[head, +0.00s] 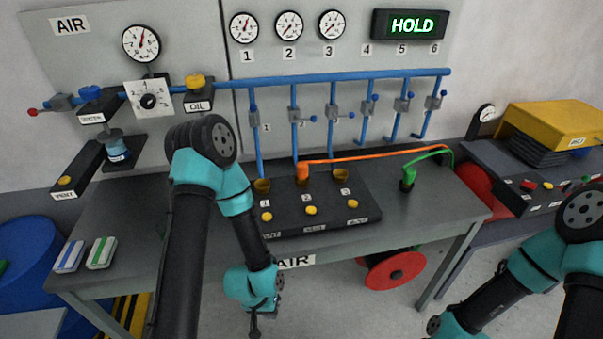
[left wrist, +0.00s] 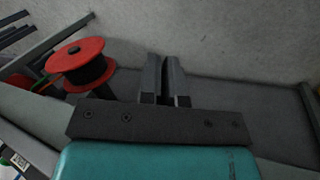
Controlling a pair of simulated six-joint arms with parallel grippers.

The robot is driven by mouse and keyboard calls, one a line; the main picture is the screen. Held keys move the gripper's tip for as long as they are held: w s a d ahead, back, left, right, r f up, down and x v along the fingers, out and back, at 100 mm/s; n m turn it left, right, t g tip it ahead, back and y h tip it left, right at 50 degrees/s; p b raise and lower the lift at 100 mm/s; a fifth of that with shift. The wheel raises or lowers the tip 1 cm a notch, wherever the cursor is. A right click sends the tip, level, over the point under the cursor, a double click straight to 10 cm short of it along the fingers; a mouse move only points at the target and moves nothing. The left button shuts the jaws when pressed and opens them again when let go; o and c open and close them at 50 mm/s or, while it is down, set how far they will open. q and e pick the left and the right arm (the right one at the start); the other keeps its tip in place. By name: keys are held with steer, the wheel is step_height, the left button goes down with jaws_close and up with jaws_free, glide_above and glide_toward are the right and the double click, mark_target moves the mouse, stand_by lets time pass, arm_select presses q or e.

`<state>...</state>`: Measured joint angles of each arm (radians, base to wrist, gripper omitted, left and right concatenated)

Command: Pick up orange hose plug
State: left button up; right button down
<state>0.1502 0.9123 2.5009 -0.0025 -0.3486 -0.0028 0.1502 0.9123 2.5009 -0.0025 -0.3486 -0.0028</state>
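The orange hose plug (head: 303,172) stands upright in the middle socket of the black block on the grey bench in the head view. An orange hose (head: 370,157) runs from it to the right. My left gripper (head: 255,326) points down in front of the bench, low and well away from the plug. In the left wrist view its fingers (left wrist: 163,75) are together with nothing between them. The plug is not in the left wrist view. My right arm shows at the lower right of the head view; its gripper is out of frame.
A green plug (head: 408,180) with a green hose stands right of the black block (head: 330,208). Empty brass cups (head: 262,186) flank the orange plug. Blue pipes (head: 340,78) with valves hang behind.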

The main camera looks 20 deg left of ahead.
arm_select(q)
steer(key=o, duration=1.3)
steer(key=shift+c, duration=0.2)
